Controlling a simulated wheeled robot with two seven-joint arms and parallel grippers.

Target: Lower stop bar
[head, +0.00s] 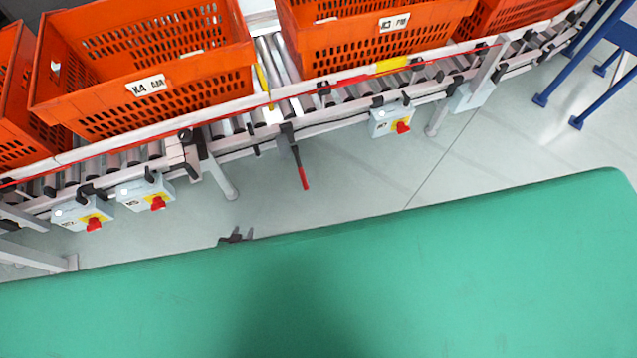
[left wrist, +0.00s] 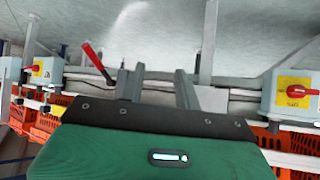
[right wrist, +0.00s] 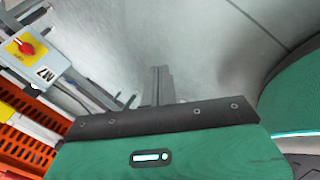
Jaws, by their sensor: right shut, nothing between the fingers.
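A lever with a red handle (head: 302,176) hangs from the front of the roller conveyor, its grip pointing down over the floor. A thin yellow bar (head: 262,79) stands by the rollers between two totes, above the lever; it looks like the stop bar. My left gripper (head: 237,236) shows as small dark fingertips below and left of the lever. In the left wrist view its fingers (left wrist: 157,88) are apart and empty, with the red handle (left wrist: 98,64) left of them, not touching. My right gripper (right wrist: 156,86) is shut and empty, hidden in the head view.
Orange totes (head: 150,85) stand on the conveyor (head: 340,100). Grey switch boxes with red knobs (head: 146,193) hang along its front, one right of the lever (head: 392,120). Conveyor legs (head: 218,172) reach the floor. A blue frame (head: 590,70) stands far right. Floor below the lever is clear.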

